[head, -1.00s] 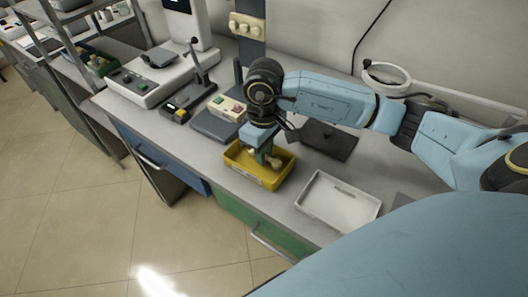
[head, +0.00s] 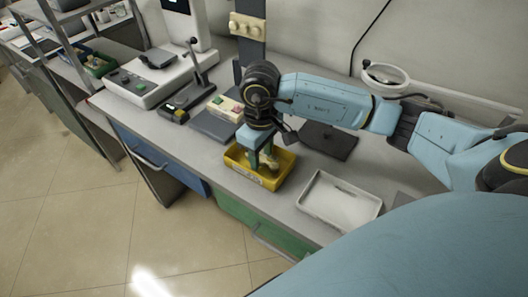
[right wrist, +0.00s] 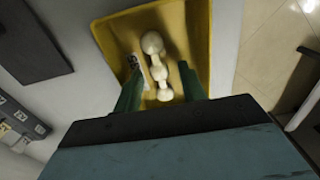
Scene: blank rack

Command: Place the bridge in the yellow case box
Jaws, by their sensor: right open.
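The yellow case box (head: 283,177) stands on the bench near its front edge. The bridge (head: 271,167), a cream piece of rounded lumps, is inside the box. In the right wrist view the bridge (right wrist: 153,45) lies lengthwise in the yellow box (right wrist: 199,40), beside a pale strip with dark print (right wrist: 134,66). My right gripper (head: 262,163) reaches down into the box from above. Its green fingers are open, one on each side of the bridge's near end, in the right wrist view (right wrist: 158,85). My left gripper is not in view.
A white tray (head: 310,208) stands right of the box, and a dark flat plate (head: 328,140) lies behind it. A grey scale-like device (head: 214,125) and a machine with levers (head: 150,85) stand to the left. A white ring-shaped lamp (head: 386,75) is at the back.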

